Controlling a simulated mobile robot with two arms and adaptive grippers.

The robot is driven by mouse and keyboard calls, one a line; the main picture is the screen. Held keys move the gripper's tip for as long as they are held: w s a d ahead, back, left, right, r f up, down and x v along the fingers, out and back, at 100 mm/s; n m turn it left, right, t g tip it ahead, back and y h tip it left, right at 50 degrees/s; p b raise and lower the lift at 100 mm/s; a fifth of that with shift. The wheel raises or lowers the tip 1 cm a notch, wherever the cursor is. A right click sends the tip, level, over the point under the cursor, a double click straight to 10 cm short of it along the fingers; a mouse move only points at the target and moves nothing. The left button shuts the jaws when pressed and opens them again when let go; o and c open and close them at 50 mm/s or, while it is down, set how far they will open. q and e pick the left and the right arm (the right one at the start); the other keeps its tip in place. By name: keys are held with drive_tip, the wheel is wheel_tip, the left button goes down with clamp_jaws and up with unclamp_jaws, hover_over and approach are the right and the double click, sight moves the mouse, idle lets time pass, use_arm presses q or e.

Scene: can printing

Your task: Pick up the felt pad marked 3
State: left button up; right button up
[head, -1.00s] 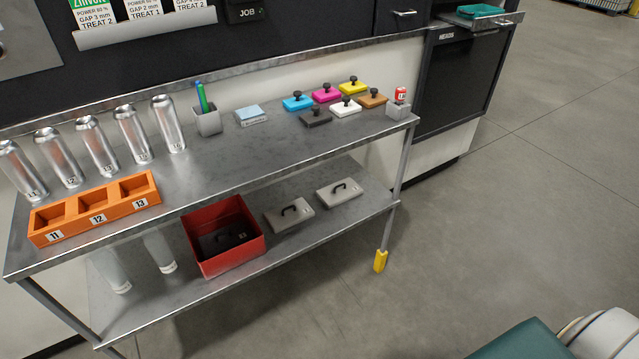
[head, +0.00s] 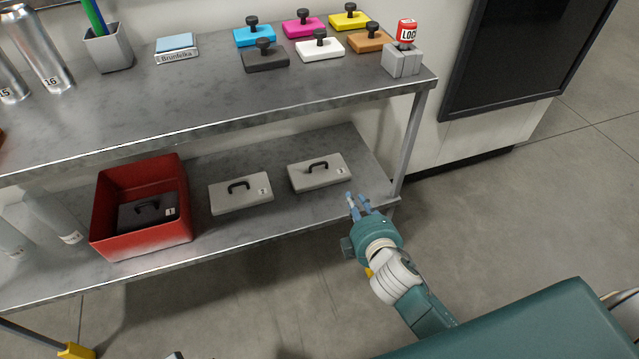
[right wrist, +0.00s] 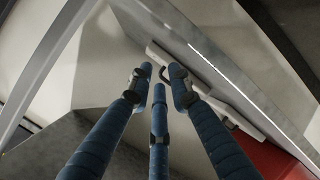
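Two pale felt pads with dark handles lie flat on the lower shelf. The right one (head: 320,182), nearest my right gripper, has a small tag that looks like 3 but is hard to read. The other pale pad (head: 228,201) lies to its left. A dark pad marked 1 (head: 137,217) sits inside the red box. My right gripper (head: 357,201) is open and empty, at the shelf's front edge, just right of and in front of the right pad. In the right wrist view its fingers (right wrist: 159,78) are spread, with a pale pad edge (right wrist: 154,50) beyond them.
The red box (head: 106,208) stands left on the lower shelf (head: 262,238). The upper shelf (head: 215,107) hangs above the pads. A shelf leg (head: 409,140) rises to the right of the pads. Coloured pads and a grey stand (head: 402,61) are on top.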

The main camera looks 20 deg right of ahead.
use_arm(q)
wheel_tip(320, 180, down, 4)
drive_tip(key=s+f, duration=0.1)
use_arm(e)
drive_tip(key=w+a+n, duration=0.1)
drive_tip(key=n, duration=0.1)
drive_tip(key=w+a+r+n+t+y, duration=0.1)
drive_tip(key=n, duration=0.1)
drive_tip(key=w+a+r+n+t+y, duration=0.1)
drive_tip(key=w, duration=0.1)
drive_tip(key=shift+w+a+n, duration=0.1)
drive_tip(key=shift+a+n, duration=0.3)
drive_tip(key=y, duration=0.1)
approach(316, 164)
drive_tip(key=shift+w+a+f+n, duration=0.1)
drive_tip(key=shift+w+f+n, duration=0.05)
drive_tip(key=shift+w, duration=0.45)
drive_tip(key=shift+w+a+f+n, duration=0.1)
drive_tip(key=shift+w+n, duration=0.05)
drive_tip(key=shift+w, duration=0.45)
drive_tip(key=b+x, duration=0.1)
drive_tip(key=x, duration=0.4)
drive_tip(key=shift+d, duration=0.15)
drive_tip(key=shift+w+f, duration=0.1)
drive_tip(key=shift+w, duration=0.2)
use_arm(q)
wheel_tip(316, 164, up, 7)
drive_tip(key=w, duration=0.1)
drive_tip(key=shift+f, duration=0.2)
